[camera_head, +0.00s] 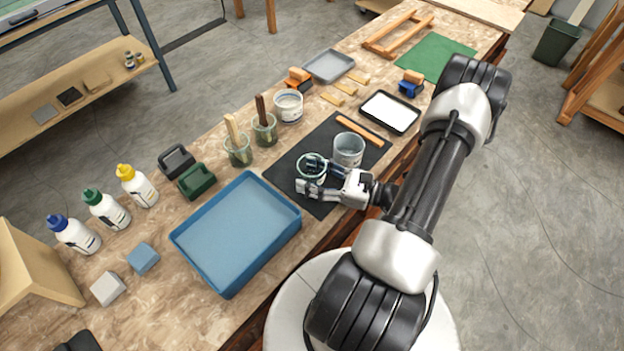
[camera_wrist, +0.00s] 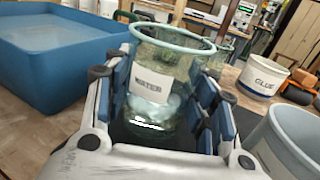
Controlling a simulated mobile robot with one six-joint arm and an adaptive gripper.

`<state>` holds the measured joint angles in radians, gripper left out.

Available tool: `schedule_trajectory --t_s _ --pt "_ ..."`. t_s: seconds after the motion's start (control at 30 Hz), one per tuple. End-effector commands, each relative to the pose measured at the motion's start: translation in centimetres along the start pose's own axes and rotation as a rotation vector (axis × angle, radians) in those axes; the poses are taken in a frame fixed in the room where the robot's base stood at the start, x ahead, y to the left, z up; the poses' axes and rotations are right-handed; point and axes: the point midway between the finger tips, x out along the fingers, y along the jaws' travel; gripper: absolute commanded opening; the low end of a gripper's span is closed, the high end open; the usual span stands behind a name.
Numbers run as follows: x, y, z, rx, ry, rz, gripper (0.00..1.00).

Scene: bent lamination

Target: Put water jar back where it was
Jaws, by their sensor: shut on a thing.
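The water jar (camera_wrist: 165,75) is clear glass with a pale green rim and a white WATER label. My gripper (camera_wrist: 165,120) is shut around its sides in the wrist view, and the jar stands upright between the blue-padded fingers. In the head view the jar (camera_head: 311,163) and my gripper (camera_head: 318,180) are over the black mat (camera_head: 290,168), left of a grey bucket (camera_head: 348,149). I cannot tell whether the jar's base touches the mat. My fingers partly hide the jar.
A large blue tray (camera_head: 238,228) lies to the left of the mat. Two jars with brushes or sticks (camera_head: 238,152) (camera_head: 264,131) and the glue tub (camera_head: 288,106) stand behind it. An orange stick (camera_head: 360,131) lies on the mat's far side.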

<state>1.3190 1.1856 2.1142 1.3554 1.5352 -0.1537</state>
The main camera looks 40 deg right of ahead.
Motion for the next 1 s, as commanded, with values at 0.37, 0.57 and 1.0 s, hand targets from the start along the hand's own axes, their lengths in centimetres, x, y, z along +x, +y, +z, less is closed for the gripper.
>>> schedule_trajectory --t_s 0.37,0.57,1.0 --pt "0.00 -0.01 -0.99 -0.001 -0.001 0.000 0.19" --pt "0.00 -0.01 -1.20 -0.001 0.000 0.000 0.59" --pt "0.00 -0.01 -1.18 -0.001 0.000 0.000 0.71"
